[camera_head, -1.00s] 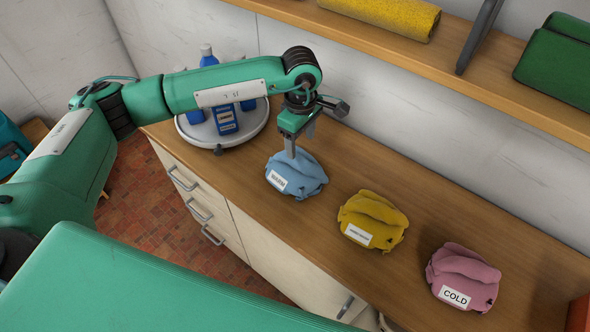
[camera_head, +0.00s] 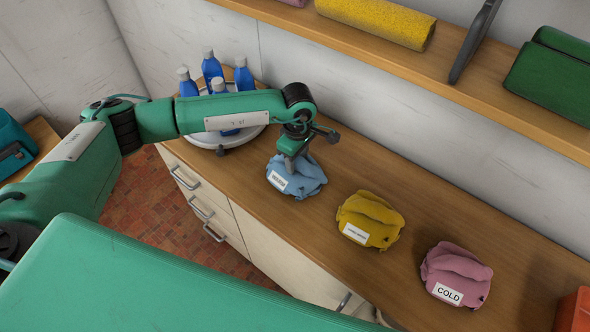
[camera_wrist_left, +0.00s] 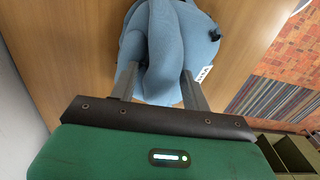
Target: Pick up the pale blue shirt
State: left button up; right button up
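The pale blue shirt (camera_head: 307,181) lies crumpled on the wooden counter, with a white label on its left front. It also fills the upper middle of the left wrist view (camera_wrist_left: 165,45). My left gripper (camera_head: 290,166) points down onto the shirt from above. In the left wrist view its two fingers (camera_wrist_left: 157,85) are apart, one on each side of a fold of the shirt. The fingertips are partly hidden by the cloth, and I cannot tell whether they touch it firmly. My right gripper is not in view.
A yellow shirt (camera_head: 370,220) and a pink shirt (camera_head: 456,272) lie to the right on the counter (camera_head: 345,165). Several blue bottles (camera_head: 213,72) stand on a round white tray (camera_head: 262,117) behind the arm. A shelf (camera_head: 400,85) runs above the counter. An orange object (camera_head: 574,312) is at the right edge.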

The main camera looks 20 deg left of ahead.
pick_arm(q)
grip_shut()
jog(key=shift+s, duration=0.1)
